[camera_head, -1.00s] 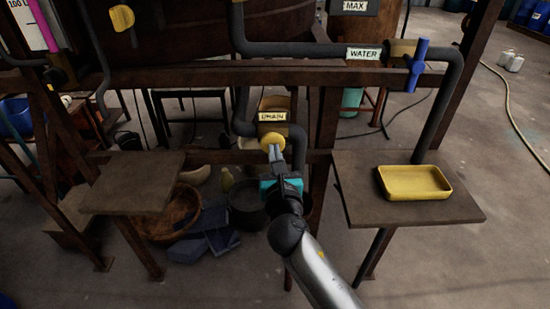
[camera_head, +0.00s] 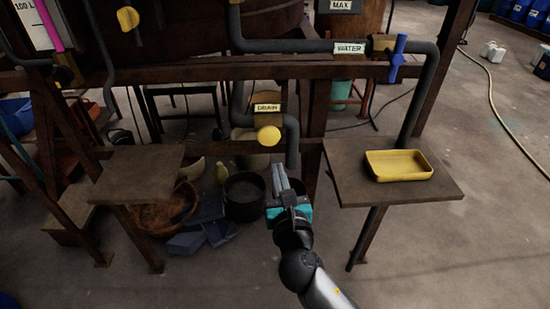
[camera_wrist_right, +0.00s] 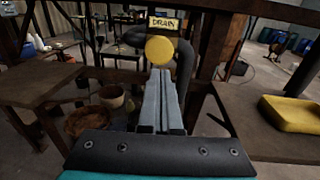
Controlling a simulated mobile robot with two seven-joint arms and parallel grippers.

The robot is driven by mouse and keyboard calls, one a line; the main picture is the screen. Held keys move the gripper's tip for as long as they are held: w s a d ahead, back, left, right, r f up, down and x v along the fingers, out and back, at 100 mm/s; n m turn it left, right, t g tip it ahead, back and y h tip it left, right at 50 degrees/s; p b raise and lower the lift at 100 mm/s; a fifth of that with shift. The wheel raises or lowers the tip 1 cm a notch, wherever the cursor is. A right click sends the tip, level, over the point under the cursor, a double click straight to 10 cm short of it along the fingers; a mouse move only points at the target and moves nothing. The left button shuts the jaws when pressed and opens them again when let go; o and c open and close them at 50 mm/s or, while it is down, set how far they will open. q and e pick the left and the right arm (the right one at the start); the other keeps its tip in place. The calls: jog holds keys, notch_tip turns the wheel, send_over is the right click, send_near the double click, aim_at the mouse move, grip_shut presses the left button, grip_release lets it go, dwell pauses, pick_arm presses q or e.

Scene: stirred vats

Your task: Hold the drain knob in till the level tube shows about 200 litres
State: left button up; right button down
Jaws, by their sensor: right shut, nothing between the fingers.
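The yellow drain knob (camera_head: 269,136) sits on the dark pipe just below the DRAIN label (camera_head: 267,107). It also shows in the right wrist view (camera_wrist_right: 160,50), straight beyond the fingertips. My right gripper (camera_head: 280,170) is shut and empty, below and slightly right of the knob, and looks apart from it. In the right wrist view its closed fingers (camera_wrist_right: 161,78) point at the knob. The level tube (camera_head: 46,22), with a magenta column, is at the top left by a scale marked 100 L; its top is cut off, so I cannot read the level. My left gripper is not in view.
A blue-handled WATER valve (camera_head: 398,58) is at the upper right. A yellow tray (camera_head: 400,178) stands on the right shelf (camera_head: 350,190). A bare shelf (camera_head: 135,172) is on the left. A dark bucket (camera_head: 244,212) and a wicker basket (camera_head: 150,235) are on the floor below.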

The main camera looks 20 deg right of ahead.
jog(key=shift+s+a, duration=0.25)
jog(key=shift+s, duration=1)
jog(key=s+f+m+g+y, duration=0.1)
jog(key=s+f+m+g, duration=0.3)
jog(key=f, duration=0.7)
jog(key=s+f+m+g, duration=0.2)
jog(key=s+f+m, duration=0.3)
jog(key=f, duration=0.7)
jog(key=s+f+m+g+y, duration=0.1)
jog(key=s+f+m+g, duration=0.3)
jog(key=f, duration=0.7)
jog(key=s+d+f+m+g, duration=0.1)
jog(key=s+f+m+g, duration=0.1)
jog(key=s+f+m, duration=0.3)
jog(key=s+d+f+m+g, duration=0.1)
jog(key=s+f+m+g, duration=0.1)
jog(key=s+f+m, duration=0.2)
jog(key=s+d+f+m+g+y, duration=0.1)
jog(key=s+f+m, duration=0.4)
jog(key=s, duration=1.2)
jog(key=m+g, duration=0.1)
jog(key=m, duration=0.3)
jog(key=shift+f+m+g, duration=0.3)
jog(key=shift+d, duration=0.1)
